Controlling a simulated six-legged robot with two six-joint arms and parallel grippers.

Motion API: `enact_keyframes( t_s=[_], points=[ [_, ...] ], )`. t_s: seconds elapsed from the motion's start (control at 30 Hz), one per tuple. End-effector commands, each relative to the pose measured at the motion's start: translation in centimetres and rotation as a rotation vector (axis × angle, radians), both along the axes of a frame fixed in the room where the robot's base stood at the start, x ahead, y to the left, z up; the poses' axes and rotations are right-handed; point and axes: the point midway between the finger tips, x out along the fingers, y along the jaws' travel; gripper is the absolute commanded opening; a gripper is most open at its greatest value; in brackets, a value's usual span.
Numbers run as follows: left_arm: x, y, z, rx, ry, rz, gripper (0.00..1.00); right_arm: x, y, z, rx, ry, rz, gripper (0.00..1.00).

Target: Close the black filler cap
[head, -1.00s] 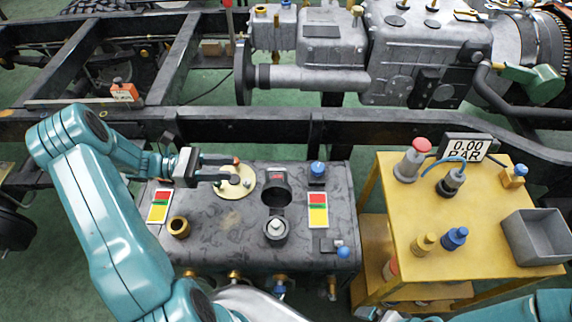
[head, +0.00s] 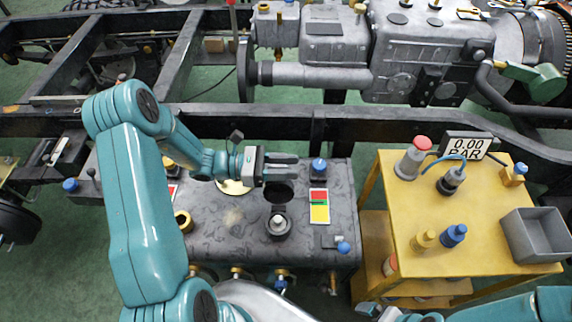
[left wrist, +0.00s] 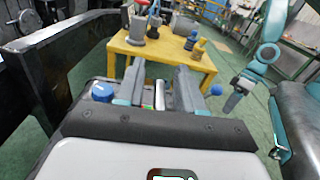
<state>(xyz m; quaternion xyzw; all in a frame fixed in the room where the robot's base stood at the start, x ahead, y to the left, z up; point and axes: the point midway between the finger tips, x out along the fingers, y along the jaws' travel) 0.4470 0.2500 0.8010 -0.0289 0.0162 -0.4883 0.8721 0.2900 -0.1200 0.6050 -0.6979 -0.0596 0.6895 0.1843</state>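The black tank (head: 230,240) lies below the frame rail in the head view. A dark round filler opening (head: 279,192) shows in its top, just in front of my left gripper (head: 290,165). The black filler cap is not clearly visible; the left gripper covers the place behind the opening. The left gripper points right, with a gap between its fingers. In the left wrist view its two fingers (left wrist: 158,88) are apart, and no cap can be made out between them. My right gripper (left wrist: 233,102) hangs at the right in the wrist view; its finger state is unclear.
A grey-capped neck (head: 278,226), a blue knob (head: 318,166) and a red-yellow label (head: 319,206) surround the opening. A brass ring (head: 183,221) sits at the left. The yellow cart (head: 400,215) with fittings and a grey bin (head: 535,236) stands right. The chassis rail (head: 350,125) runs behind.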

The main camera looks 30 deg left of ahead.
Motion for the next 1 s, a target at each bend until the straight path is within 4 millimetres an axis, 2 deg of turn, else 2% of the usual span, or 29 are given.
enact_keyframes(
  t_s=[0.1, 0.13, 0.2, 0.23, 1.0],
  points=[
    [-0.01, 0.03, -0.01, 0.000, 0.000, 0.000, 0.37, 0.00, 0.00, -0.01, 0.000, 0.000, 0.000, 1.00],
    [-0.01, 0.04, -0.01, 0.000, 0.000, 0.000, 0.30, 0.00, 0.00, -0.01, 0.000, 0.000, 0.000, 1.00],
    [-0.03, 0.04, -0.01, 0.000, 0.000, 0.000, 0.08, 0.00, 0.00, -0.01, 0.000, 0.000, 0.000, 1.00],
    [-0.03, 0.04, 0.00, 0.001, -0.001, 0.000, 0.00, 0.00, 0.00, -0.01, 0.000, 0.000, 0.000, 1.00],
    [0.39, 0.41, 0.39, 0.033, -0.056, 0.003, 0.00, 0.00, 0.00, -0.48, 0.000, 0.000, 0.000, 1.00]
  ],
)
